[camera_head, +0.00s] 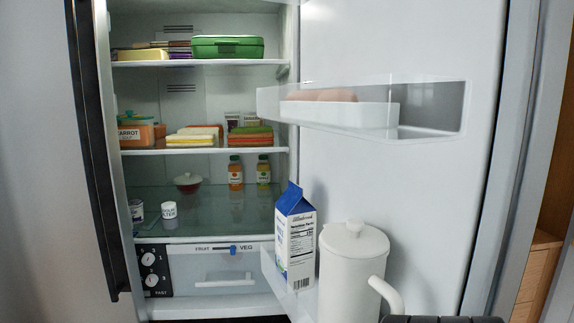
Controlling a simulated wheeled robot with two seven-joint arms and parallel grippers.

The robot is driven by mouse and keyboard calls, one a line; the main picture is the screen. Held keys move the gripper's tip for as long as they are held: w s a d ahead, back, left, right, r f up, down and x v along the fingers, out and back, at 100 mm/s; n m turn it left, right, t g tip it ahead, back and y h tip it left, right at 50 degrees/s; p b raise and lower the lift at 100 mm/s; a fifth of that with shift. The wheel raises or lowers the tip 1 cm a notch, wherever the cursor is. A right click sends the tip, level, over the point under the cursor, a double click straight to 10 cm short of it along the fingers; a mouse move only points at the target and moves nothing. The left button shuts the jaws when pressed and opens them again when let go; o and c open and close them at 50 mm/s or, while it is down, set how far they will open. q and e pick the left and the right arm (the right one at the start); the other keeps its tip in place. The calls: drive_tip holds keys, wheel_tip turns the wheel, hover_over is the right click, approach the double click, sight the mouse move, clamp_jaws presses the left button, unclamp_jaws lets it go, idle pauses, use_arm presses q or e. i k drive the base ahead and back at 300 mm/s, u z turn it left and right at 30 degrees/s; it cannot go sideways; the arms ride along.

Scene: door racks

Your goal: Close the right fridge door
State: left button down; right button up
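The right fridge door (428,190) stands wide open on the right, with its inner side facing me. Its upper rack (350,115) holds brownish, egg-like items. Its lower rack (272,275) holds a blue and white carton (296,243) and a white lidded jug (346,270). The fridge interior (200,95) is exposed on the left. A dark ribbed shape peeks in at the bottom edge, right of the jug, and is probably part of my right arm. No gripper fingers show, and my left gripper is out of view.
Fridge shelves hold a green container (228,47), stacked food, bottles (235,172) and small jars. A drawer (215,270) sits below them. A dark-edged panel (92,150) stands at the opening's left. Wooden furniture (538,270) is beyond the door at the far right.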

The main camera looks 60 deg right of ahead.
sight(456, 190)
drive_tip(key=u, duration=0.45)
drive_tip(key=k, duration=2.15)
drive_tip(key=z, duration=1.35)
drive_tip(key=i, duration=1)
drive_tip(key=z, duration=0.6)
drive_tip(key=k, duration=1.3)
drive_tip(key=u, duration=0.4)
drive_tip(key=i, duration=0.95)
drive_tip(key=u, duration=0.3)
